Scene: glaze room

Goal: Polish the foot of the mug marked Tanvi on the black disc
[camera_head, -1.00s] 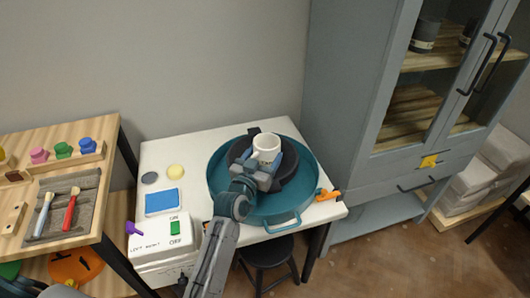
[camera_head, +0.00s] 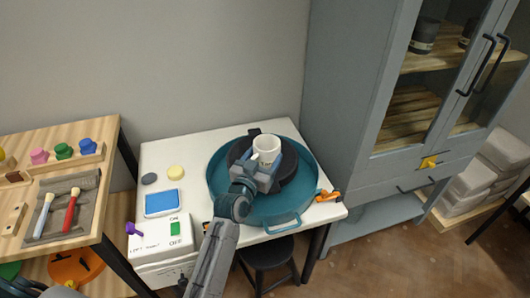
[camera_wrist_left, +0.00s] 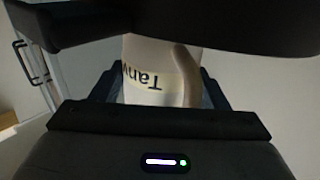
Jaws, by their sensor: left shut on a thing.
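The white mug (camera_head: 267,144) is in my left gripper (camera_head: 263,172), over the black disc (camera_head: 288,162) inside the teal basin. The gripper is shut on the mug's side. In the left wrist view the mug (camera_wrist_left: 150,55) has a pale label reading "Tanv", upside down in the picture, with the last letter hidden by the handle side. A dark shape, probably the disc (camera_wrist_left: 225,25), crosses the top of that view and hides one end of the mug. I cannot tell whether the mug's foot touches the disc. My right gripper is not in view.
The teal basin (camera_head: 218,190) stands on a white table (camera_head: 185,148). A switch box (camera_head: 160,237) marked ON and OFF, a blue pad (camera_head: 162,203) and two small round pieces lie left of it. An orange clip (camera_head: 328,196) is at the right. A grey cabinet (camera_head: 345,110) stands behind right.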

